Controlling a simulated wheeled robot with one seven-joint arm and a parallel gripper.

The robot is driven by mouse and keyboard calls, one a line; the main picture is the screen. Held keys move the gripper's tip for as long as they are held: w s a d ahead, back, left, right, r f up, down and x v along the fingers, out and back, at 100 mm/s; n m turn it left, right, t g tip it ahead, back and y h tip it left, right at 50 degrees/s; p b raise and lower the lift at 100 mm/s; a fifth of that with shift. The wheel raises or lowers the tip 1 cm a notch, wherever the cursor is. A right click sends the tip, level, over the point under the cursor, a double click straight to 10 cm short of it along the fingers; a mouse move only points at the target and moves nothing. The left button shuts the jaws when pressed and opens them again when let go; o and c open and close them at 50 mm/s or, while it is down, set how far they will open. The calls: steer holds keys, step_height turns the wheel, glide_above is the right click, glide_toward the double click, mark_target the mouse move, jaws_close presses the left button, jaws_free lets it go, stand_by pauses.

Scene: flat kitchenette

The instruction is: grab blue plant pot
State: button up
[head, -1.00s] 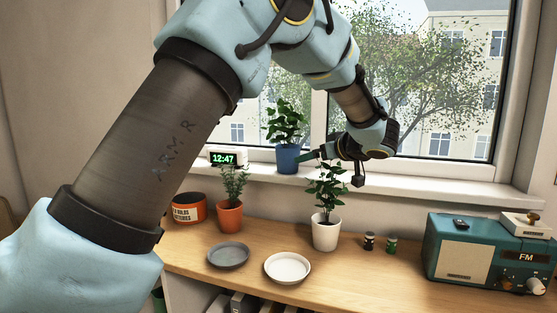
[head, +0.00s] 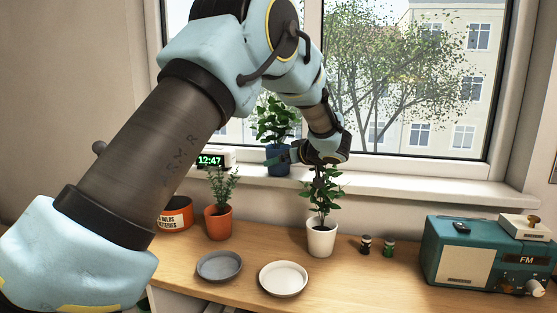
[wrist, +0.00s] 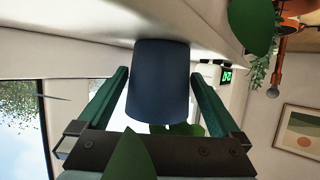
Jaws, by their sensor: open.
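The blue plant pot (head: 278,161) stands upright on the windowsill with a leafy green plant in it. In the wrist view the pot (wrist: 160,80) sits between the two green fingers, with a gap showing on each side near the fingertips. My gripper (head: 284,156) is open at the pot's right side in the head view and partly covers it. The gripper also shows in the wrist view (wrist: 158,76), its fingers around the pot. Leaves hang in front of the gripper's palm in the wrist view.
A white potted plant (head: 321,240) stands on the counter below my wrist, its leaves close to it. An orange potted plant (head: 218,223) and a clock (head: 210,160) are to the left. Two saucers (head: 283,279), small jars and a teal radio (head: 480,255) are on the counter.

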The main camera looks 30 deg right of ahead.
steer(key=shift+x, duration=1.2)
steer(key=c, duration=1.3)
steer(key=shift+r, duration=0.1)
steer(key=shift+c, duration=0.6)
steer(key=shift+r, duration=0.1)
